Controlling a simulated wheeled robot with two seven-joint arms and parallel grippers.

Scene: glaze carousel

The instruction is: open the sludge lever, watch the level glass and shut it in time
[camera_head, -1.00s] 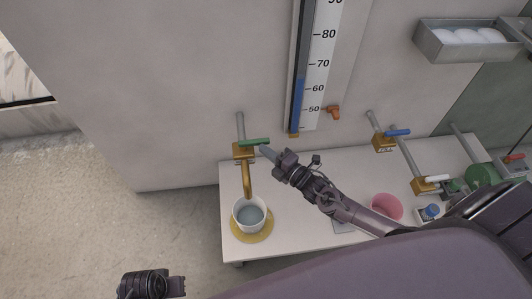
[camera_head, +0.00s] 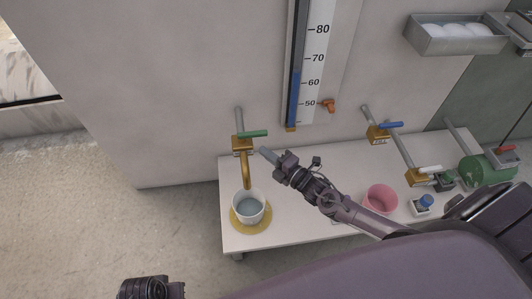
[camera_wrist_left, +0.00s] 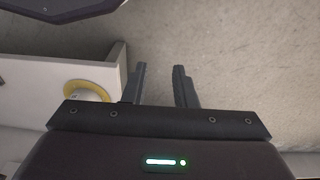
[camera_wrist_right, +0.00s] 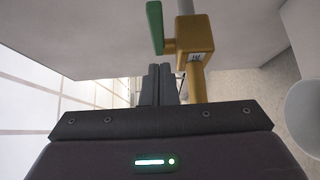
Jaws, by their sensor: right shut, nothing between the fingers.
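The level glass (camera_head: 293,98) has a blue column topping out between 60 and 70. My right gripper (camera_head: 266,153) is shut and empty, just below the green handle's end and apart from it. The green handle (camera_wrist_right: 155,28) also shows in the right wrist view, beyond the shut fingers (camera_wrist_right: 160,70). My left gripper (camera_wrist_left: 160,82) is open and empty, away from the bench. No frame shows a readable label naming the sludge lever.
Under the spout a white cup (camera_head: 249,201) with grey-blue liquid stands on a yellow round mat (camera_head: 249,230). Blue (camera_head: 390,125), white (camera_head: 429,169) and red (camera_head: 506,148) levers and a pink bowl (camera_head: 380,198) are to the right.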

